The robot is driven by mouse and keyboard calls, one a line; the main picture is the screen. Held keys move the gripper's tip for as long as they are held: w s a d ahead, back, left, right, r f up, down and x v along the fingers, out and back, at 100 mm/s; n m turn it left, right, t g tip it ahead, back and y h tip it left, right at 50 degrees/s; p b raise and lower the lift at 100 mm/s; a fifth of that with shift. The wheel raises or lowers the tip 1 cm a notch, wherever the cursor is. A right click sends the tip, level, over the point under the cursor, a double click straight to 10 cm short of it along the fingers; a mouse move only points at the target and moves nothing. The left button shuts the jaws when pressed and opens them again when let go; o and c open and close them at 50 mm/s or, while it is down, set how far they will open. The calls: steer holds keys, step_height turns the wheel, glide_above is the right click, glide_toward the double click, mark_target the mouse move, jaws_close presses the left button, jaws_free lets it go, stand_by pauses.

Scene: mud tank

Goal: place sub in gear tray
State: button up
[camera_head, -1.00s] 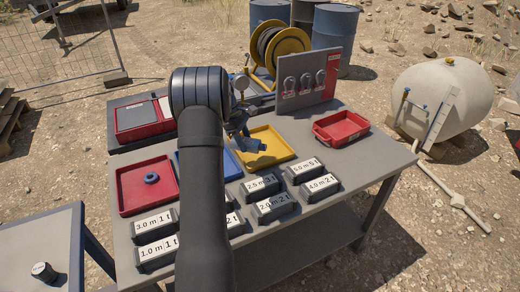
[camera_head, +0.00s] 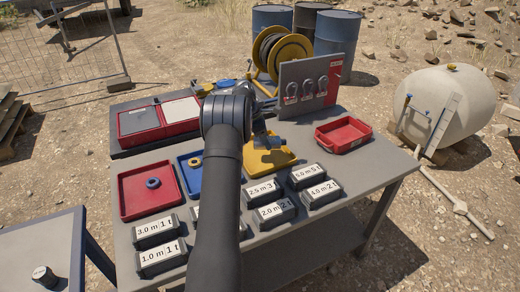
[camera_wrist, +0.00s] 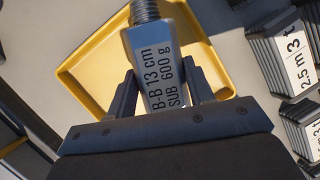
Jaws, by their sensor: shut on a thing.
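The sub is a silver, flat-sided piece (camera_wrist: 160,62) with a threaded end, marked "B-B 13 cm SUB 600 g" in the wrist view. My gripper (camera_wrist: 162,88) is shut on it, one finger on each side. The yellow tray (camera_wrist: 82,72) lies behind and below the sub in that view; I cannot tell the exact gap. In the head view my gripper (camera_head: 266,141) is over the yellow tray (camera_head: 285,160), and the sub is hard to make out there. No tray shows a readable "gear" label.
A red tray (camera_head: 124,197) with a blue ring (camera_head: 153,183) and a blue tray (camera_head: 187,185) with a brass ring (camera_head: 195,162) lie left. An empty red tray (camera_head: 342,143) is right. Labelled blocks (camera_head: 274,212) line the front. A shackle board (camera_head: 317,78) stands behind.

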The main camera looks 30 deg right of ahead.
mark_target(263, 156)
steer(key=w+f, duration=0.1)
steer(key=w+a+f, duration=0.1)
steer(key=shift+w+a, duration=0.2)
steer(key=shift+w, duration=0.15)
steer(key=shift+f, duration=1.8)
steer(key=shift+f, duration=0.15)
steer(key=o, duration=1.4)
steer(key=v, duration=1.2)
